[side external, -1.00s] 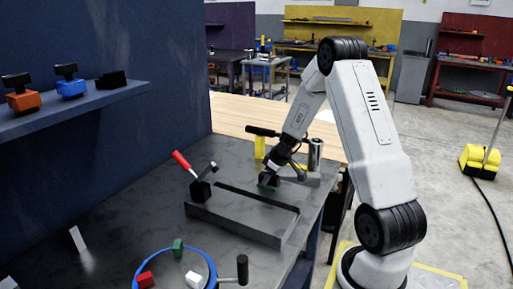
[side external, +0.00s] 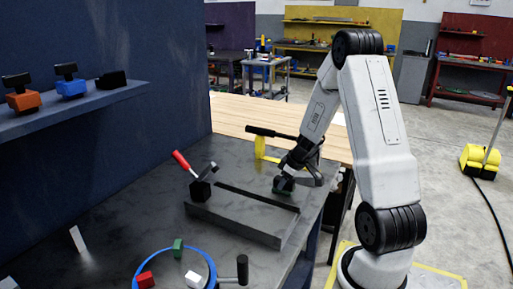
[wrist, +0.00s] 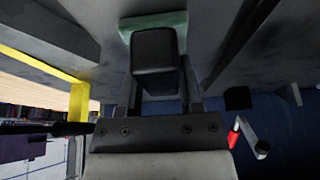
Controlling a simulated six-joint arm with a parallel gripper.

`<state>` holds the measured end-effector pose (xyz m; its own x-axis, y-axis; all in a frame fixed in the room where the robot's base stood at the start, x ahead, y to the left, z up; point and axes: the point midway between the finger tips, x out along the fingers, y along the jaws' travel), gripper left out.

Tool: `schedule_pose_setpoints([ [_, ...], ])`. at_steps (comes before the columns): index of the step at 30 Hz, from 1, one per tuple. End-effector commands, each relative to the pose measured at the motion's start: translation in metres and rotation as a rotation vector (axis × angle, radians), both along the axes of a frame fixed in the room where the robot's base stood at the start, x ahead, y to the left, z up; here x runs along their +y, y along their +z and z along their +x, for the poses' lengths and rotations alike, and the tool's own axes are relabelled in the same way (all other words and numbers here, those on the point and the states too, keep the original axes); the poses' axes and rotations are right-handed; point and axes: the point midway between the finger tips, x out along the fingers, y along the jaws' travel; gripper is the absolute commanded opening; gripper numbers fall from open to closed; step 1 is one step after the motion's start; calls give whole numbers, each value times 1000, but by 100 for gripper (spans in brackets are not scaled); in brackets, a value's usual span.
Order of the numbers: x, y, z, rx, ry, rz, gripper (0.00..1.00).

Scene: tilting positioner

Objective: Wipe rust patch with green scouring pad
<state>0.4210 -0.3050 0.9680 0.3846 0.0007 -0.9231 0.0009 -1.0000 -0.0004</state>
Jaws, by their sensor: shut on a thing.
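My gripper (side external: 285,178) is shut on the dark block-shaped handle (wrist: 155,50) of the green scouring pad (wrist: 150,20). In the side view the pad (side external: 283,187) shows as a small dark green piece under the fingers, at the far side of the grey slotted plate (side external: 235,215). I cannot tell whether it touches the surface. In the wrist view the handle sits between the two fingers (wrist: 159,85), and the pad lies beyond it against a grey surface. I make out no rust patch in either view; it may be hidden.
A red-handled clamp (side external: 182,161) stands at the plate's left end. A yellow bracket (side external: 260,147) with a black handle stands behind the gripper. A blue-rimmed round dish (side external: 141,272) with small blocks is in front. A shelf (side external: 55,115) holds several handled blocks.

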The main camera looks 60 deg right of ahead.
Motion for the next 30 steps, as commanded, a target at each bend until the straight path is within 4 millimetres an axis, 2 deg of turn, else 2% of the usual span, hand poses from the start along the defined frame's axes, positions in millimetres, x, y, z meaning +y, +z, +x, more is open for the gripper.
schedule_pose_setpoints([
  [11, 0, 0, -35, 1, -1, 2, 0],
  [13, 0, 4, -34, -2, 1, 0, 0],
  [15, -1, 22, -34, -3, 2, -7, 0],
  [30, 0, 66, -34, 0, -1, -3, 0],
])
